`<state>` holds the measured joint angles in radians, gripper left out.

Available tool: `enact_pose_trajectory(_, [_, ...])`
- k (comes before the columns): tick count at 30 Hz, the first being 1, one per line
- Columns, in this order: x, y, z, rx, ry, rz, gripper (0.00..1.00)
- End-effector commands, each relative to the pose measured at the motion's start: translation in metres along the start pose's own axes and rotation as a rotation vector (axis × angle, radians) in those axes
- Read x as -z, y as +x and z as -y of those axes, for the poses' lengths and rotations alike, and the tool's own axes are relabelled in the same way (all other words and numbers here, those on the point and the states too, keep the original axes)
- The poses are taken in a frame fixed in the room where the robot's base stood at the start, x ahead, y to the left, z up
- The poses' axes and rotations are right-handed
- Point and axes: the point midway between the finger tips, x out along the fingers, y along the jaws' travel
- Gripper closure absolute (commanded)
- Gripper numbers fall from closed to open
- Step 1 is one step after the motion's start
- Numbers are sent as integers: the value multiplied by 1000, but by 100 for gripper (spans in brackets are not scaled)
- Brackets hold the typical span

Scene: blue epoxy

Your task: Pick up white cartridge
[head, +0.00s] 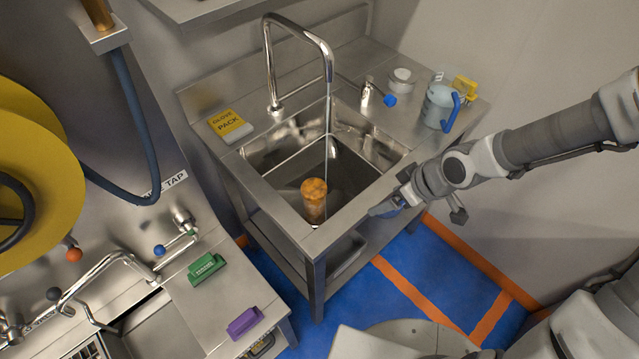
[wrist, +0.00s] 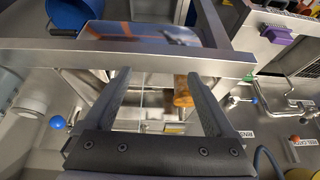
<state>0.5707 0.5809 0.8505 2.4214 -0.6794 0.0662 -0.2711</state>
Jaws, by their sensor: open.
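A short white cylinder (head: 402,80), which looks like the white cartridge, stands on the counter behind the sink's right rear corner. A white cylinder also shows at the left of the wrist view (wrist: 30,106), near a blue knob. My gripper (head: 382,208) is at the sink's front right edge, well in front of the cylinder and apart from it. In the wrist view its two fingers (wrist: 152,82) are spread with nothing held between them.
A grey-blue jug (head: 439,105) and a blue-tipped dispenser (head: 368,92) stand near the cylinder.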

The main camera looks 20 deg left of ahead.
Motion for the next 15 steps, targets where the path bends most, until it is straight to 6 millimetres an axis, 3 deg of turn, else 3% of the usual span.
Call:
enact_pose_trajectory(6, [32, 9, 31, 108, -159, -212, 10])
enact_pose_trajectory(15, [51, 9, 42, 132, -235, -325, 10])
